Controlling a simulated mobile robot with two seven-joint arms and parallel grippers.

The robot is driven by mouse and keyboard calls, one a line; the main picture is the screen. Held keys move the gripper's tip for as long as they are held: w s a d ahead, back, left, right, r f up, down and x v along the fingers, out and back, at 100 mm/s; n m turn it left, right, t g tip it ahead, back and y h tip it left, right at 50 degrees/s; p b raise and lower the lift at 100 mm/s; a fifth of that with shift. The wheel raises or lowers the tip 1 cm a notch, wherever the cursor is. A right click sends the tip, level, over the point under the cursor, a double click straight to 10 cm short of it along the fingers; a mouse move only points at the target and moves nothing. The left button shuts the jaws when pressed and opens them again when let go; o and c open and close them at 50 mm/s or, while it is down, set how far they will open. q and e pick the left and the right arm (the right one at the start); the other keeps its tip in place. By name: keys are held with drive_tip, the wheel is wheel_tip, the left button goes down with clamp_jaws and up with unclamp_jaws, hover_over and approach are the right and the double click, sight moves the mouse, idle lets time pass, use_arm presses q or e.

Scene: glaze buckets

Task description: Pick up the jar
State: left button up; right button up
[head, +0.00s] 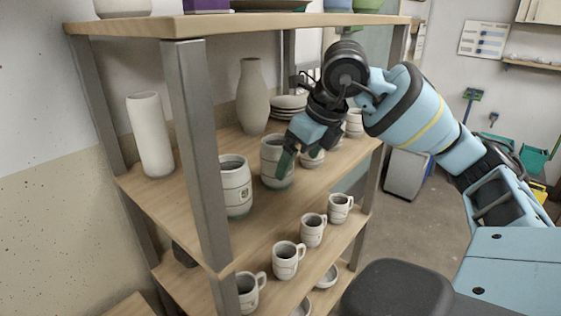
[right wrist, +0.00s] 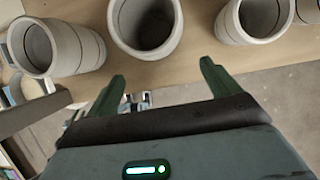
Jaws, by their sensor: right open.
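Several pale grey jars with open tops stand upright on the middle shelf. In the head view one jar (head: 235,190) is near the front post and another jar (head: 272,152) is just behind it. My right gripper (head: 285,163) is at the second jar and hides part of it. In the right wrist view my right gripper (right wrist: 163,75) is open and empty, its two green fingers pointing toward the middle jar (right wrist: 146,48). A jar also stands on the left (right wrist: 72,48) and another on the right (right wrist: 255,22). My left gripper is out of view.
The wooden middle shelf (head: 165,195) also carries a tall cylinder (head: 150,135), a vase (head: 253,97) and stacked plates (head: 289,103). A grey post (head: 197,150) stands at the near corner. Mugs (head: 288,260) line the shelf below. Open floor lies to the right.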

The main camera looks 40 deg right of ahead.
sight(281, 148)
drive_tip(key=shift+w, duration=0.95)
drive_tip(key=shift+a, duration=0.1)
drive_tip(key=shift+w+r, duration=0.1)
drive_tip(key=shift+w, duration=0.2)
drive_tip(key=shift+w+a+p, duration=0.15)
drive_tip(key=shift+w+p, duration=0.25)
drive_tip(key=shift+w, duration=0.85)
drive_tip(key=x, duration=0.2)
drive_tip(key=shift+w+f, duration=0.1)
drive_tip(key=shift+f, duration=0.5)
drive_tip(key=shift+w, duration=0.1)
drive_tip(key=c, duration=1.3)
drive_tip(key=shift+r, duration=0.1)
